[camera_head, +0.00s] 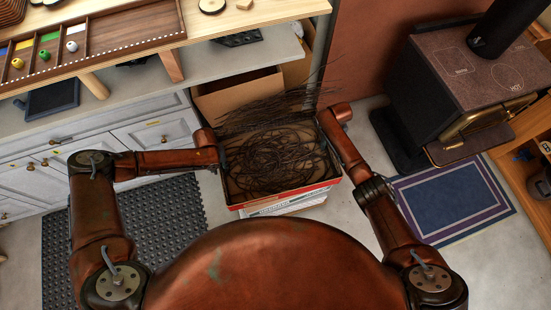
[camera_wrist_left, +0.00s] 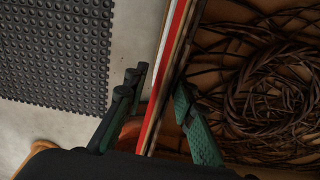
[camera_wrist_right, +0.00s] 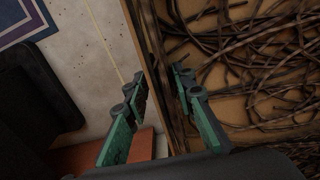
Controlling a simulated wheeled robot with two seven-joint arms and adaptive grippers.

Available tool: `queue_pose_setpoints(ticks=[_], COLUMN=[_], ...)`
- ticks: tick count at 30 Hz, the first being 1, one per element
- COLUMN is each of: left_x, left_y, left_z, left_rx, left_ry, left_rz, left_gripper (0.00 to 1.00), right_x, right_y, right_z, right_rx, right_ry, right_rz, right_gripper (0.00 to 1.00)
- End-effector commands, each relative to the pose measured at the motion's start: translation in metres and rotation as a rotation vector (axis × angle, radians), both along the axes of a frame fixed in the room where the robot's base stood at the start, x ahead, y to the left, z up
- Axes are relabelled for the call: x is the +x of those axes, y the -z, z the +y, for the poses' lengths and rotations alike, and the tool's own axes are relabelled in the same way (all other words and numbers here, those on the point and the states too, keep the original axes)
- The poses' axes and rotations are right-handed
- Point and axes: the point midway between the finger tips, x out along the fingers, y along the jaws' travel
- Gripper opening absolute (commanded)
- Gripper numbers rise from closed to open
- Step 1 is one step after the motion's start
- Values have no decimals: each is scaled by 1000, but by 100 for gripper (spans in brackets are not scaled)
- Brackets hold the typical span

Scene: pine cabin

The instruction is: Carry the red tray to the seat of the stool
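The red tray (camera_head: 232,205) is a shallow red-edged box filled with dark, tangled twigs, and it sits in the middle of the head view, level. My left gripper (camera_wrist_left: 160,85) is astride the tray's left wall, one finger outside and one inside. A narrow gap shows at the outer finger. My right gripper (camera_wrist_right: 160,82) is astride the right wall in the same way, with a small gap at the inner finger. In the head view both fingertips are mostly hidden by the arms and tray. I cannot make out a stool.
A white stack (camera_head: 285,205) shows under the tray's front edge. A cardboard box (camera_head: 240,93) stands behind it. Cabinets (camera_head: 160,135) and a bench are at left, with a black rubber mat (camera_head: 165,215). A stove (camera_head: 460,85) and blue rug (camera_head: 455,195) are at right.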

Motion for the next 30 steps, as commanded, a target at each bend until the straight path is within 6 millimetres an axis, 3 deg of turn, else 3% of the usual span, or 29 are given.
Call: queue_pose_setpoints(ticks=[3, 13, 30], left_x=[0, 0, 0], left_y=[0, 0, -1], left_z=[0, 0, 0], left_rx=[0, 0, 0], left_ry=[0, 0, 0], left_rz=[0, 0, 0], left_gripper=[23, 0, 0], right_x=[0, 0, 0], right_y=[0, 0, -1], right_z=[0, 0, 0], right_rx=[0, 0, -1], right_ry=[0, 0, 0], right_rz=[0, 0, 0], right_gripper=[23, 0, 0])
